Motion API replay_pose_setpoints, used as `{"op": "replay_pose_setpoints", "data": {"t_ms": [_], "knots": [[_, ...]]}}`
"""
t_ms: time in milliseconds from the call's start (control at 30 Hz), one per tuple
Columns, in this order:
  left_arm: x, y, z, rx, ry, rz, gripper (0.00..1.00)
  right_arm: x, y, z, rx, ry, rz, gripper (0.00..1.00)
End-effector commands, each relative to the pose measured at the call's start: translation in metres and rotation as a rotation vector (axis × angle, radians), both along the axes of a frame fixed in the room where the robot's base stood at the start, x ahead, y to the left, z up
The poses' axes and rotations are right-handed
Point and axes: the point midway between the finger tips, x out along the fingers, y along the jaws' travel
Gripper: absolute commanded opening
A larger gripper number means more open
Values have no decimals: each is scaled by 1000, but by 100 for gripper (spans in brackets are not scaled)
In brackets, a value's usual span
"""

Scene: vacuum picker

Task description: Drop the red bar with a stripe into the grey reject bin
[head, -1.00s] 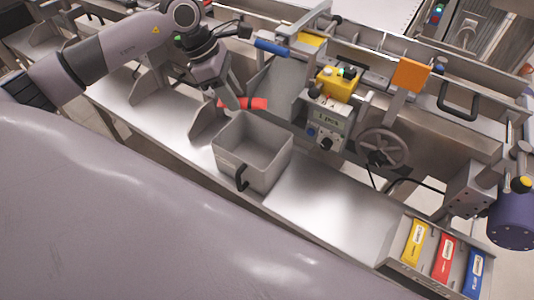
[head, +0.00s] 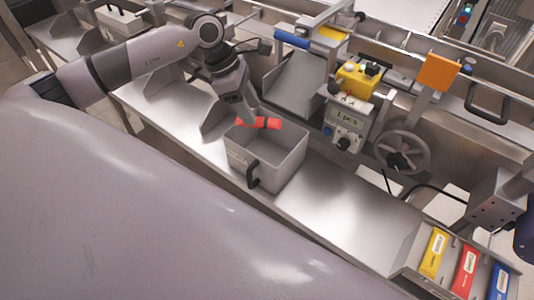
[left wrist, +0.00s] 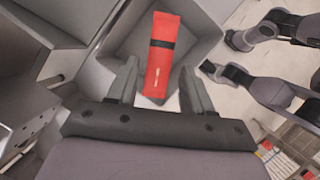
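The red bar with a black stripe (head: 273,123) is over the back part of the grey bin's opening. In the left wrist view the bar (left wrist: 160,62) lies between and beyond the two fingertips, with a gap on each side. My left gripper (head: 248,117) points down over the bin's back corner. Its fingers (left wrist: 160,85) are apart, and the bar looks free of them. The grey bin (head: 287,167) stands on the steel bench with a black handle on its front.
A grey chute (head: 297,84) and a yellow-topped control box (head: 349,116) stand behind the bin. A handwheel (head: 402,152) is to the right. A tray at lower right holds yellow (head: 433,254), red (head: 465,273) and blue (head: 498,283) bars. The bench right of the bin is clear.

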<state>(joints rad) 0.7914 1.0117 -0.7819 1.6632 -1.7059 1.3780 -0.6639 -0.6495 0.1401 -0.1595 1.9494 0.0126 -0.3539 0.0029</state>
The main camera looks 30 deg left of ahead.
Motion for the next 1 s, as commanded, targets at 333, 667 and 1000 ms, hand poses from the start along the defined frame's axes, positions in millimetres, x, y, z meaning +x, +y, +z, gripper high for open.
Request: {"op": "replay_pose_setpoints", "data": {"t_ms": [333, 667, 1000], "knots": [[0, 1, 2, 0, 0, 0, 63, 0, 0, 0, 0, 0, 0, 43], [-7, 18, 45, 2, -3, 2, 63, 0, 0, -7, 0, 0, 0, 43], [-12, 25, 66, 0, 1, 0, 63, 0, 0, -9, 0, 0, 0, 43]]}}
